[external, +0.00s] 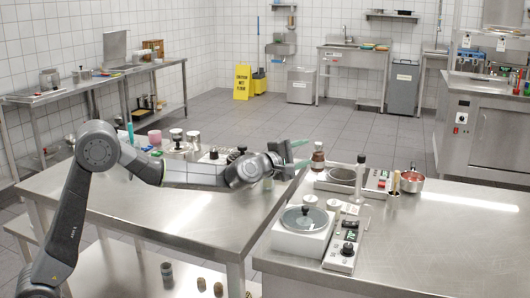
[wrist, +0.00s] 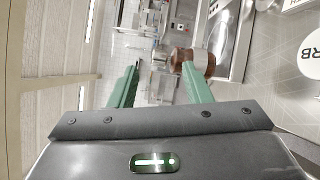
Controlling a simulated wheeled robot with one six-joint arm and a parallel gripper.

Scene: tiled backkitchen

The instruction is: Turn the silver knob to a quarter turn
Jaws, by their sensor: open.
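A control box (external: 338,262) stands on the right-hand steel counter beside a white round-lidded unit. A brown-capped jar (wrist: 190,60) shows just beyond the right finger. I cannot make out the silver knob in the wrist view.
The brown-capped jar (external: 318,158) stands at the right counter's back left corner, near my fingers. A white lidded unit (external: 302,240), a red pot (external: 412,181) and an upright metal cylinder (external: 360,175) also stand there. The right counter's front right is clear.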

